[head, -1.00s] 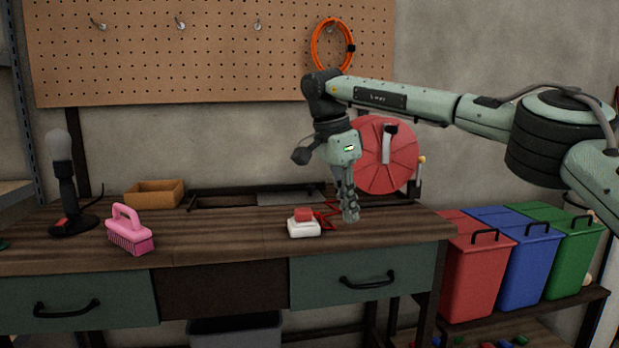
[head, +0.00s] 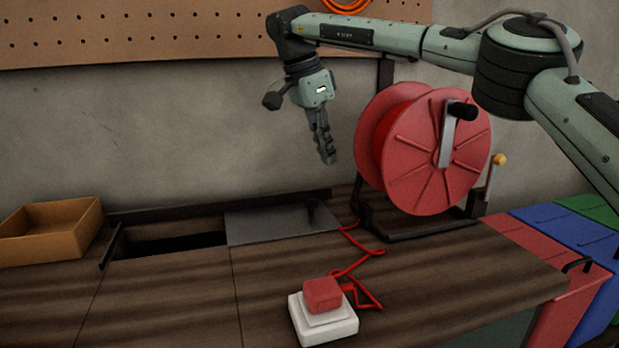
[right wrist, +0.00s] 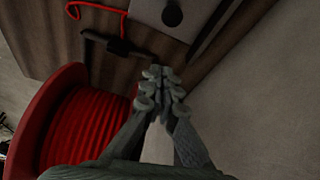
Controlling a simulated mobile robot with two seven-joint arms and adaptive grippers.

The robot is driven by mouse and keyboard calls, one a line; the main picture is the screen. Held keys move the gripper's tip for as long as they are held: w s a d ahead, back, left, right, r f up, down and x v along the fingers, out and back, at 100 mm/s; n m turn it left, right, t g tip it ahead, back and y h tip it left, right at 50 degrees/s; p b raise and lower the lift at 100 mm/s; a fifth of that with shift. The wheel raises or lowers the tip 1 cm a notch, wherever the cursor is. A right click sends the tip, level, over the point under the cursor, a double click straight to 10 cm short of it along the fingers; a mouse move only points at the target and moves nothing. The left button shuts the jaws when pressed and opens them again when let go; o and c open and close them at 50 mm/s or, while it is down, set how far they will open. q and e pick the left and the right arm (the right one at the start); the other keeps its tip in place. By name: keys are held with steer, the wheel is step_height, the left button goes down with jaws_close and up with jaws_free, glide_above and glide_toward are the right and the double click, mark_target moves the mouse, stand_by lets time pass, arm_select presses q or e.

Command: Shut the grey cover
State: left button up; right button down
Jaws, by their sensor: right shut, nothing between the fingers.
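The grey cover (head: 270,228) is a flat plate near the back of the workbench. It lies to the right of a dark open slot (head: 170,244) and leaves that slot uncovered. My left gripper is not in view.
A red cable reel (head: 425,150) stands close to the right of my gripper. Its red cord (head: 352,262) runs to a red-and-white button box (head: 323,310) in front. An open cardboard tray (head: 50,235) sits at left. The bench front between them is clear.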

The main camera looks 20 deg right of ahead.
mark_target(327, 211)
steer(key=x, duration=0.9)
steer(key=shift+w+d+f, duration=0.15)
steer(key=shift+f, duration=0.25)
steer(key=a, duration=0.3)
steer(key=shift+s+a+r, duration=0.15)
steer(key=shift+s+r, duration=0.2)
steer(key=shift+a, duration=0.3)
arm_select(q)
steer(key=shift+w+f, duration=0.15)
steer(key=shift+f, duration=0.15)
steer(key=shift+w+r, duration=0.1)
arm_select(e)
steer(key=shift+s+a, duration=0.1)
